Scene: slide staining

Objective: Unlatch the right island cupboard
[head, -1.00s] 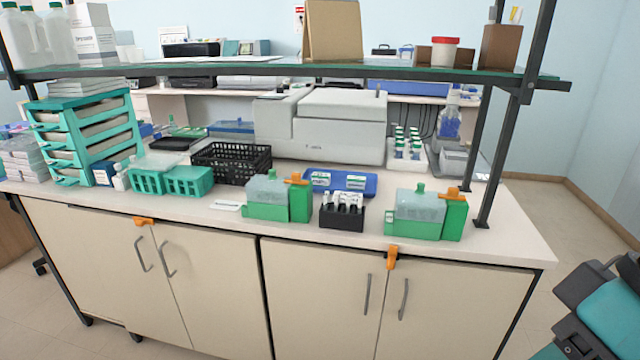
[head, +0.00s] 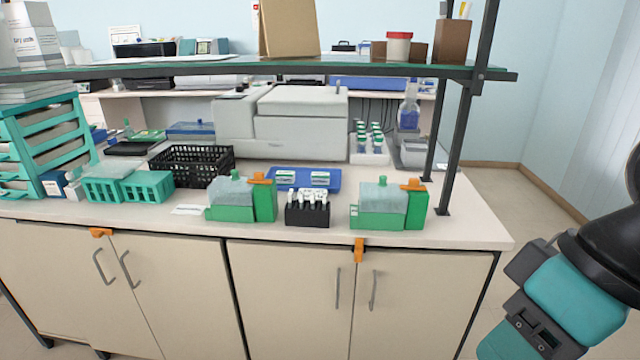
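The right island cupboard (head: 310,300) has two cream doors with thin grey upright handles side by side near the middle. Its orange latch (head: 359,250) sits at the top of the seam between the doors, hanging upright just under the counter edge. The doors are shut. Part of my arm shows at the right edge, apart from the cupboard. My gripper's fingers are not visible.
The left cupboard (head: 170,290) has an orange latch (head: 100,232) lying sideways. Green staining boxes (head: 390,222), a black vial rack (head: 307,218) and a black basket (head: 190,178) stand on the counter. The floor right of the island is clear.

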